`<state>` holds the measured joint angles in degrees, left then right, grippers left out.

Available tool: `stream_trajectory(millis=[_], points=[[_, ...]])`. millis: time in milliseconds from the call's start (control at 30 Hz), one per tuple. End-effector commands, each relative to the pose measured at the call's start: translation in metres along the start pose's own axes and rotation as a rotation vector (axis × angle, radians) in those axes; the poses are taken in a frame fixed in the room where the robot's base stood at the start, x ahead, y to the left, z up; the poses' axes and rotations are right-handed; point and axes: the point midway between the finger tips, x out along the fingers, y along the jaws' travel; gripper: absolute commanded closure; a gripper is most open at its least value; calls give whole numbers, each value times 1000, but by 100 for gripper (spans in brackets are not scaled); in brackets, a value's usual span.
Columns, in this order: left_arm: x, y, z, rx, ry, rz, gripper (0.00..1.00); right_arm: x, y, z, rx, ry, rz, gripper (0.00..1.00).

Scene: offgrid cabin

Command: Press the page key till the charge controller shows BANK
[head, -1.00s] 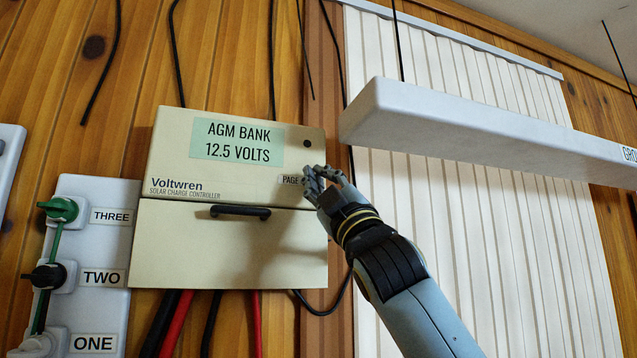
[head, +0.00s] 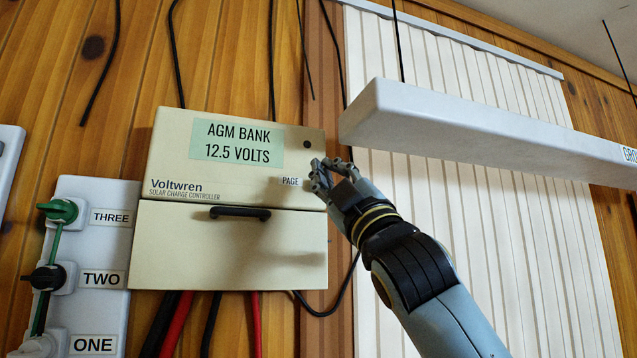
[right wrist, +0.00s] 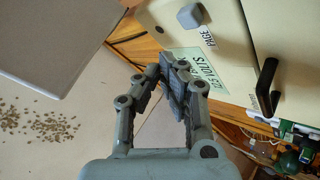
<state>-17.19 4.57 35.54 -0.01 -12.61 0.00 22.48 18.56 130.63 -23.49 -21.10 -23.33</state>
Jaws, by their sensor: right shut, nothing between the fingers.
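The charge controller (head: 165,145) is a cream box on the wood wall, marked Voltwren. Its green display (head: 235,142) reads AGM BANK, 12.5 VOLTS. The PAGE label (head: 290,181) is at its lower right. My right gripper (head: 317,170) is shut and empty, just right of the label, and hides the key in the head view. In the right wrist view the page key (right wrist: 190,16) is a grey block beside the label, apart from the fingertips (right wrist: 175,68). My left gripper is not in view.
A flap with a black handle (head: 240,212) is below the display. Switches marked ONE, TWO and THREE are on a white panel (head: 105,245) at left. A hanging white bar (head: 480,130) spans the upper right, before a pale slatted blind (head: 520,240).

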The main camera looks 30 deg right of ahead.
Motion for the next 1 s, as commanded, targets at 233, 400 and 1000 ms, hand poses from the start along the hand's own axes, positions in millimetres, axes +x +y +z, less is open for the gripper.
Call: stream_trajectory(millis=[233,400,1000], points=[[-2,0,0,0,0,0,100,-14,11,-11,0,1,0,100],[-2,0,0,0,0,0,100,-16,12,-12,0,-1,0,100],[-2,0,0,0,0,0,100,-16,12,-12,0,0,0,100]])
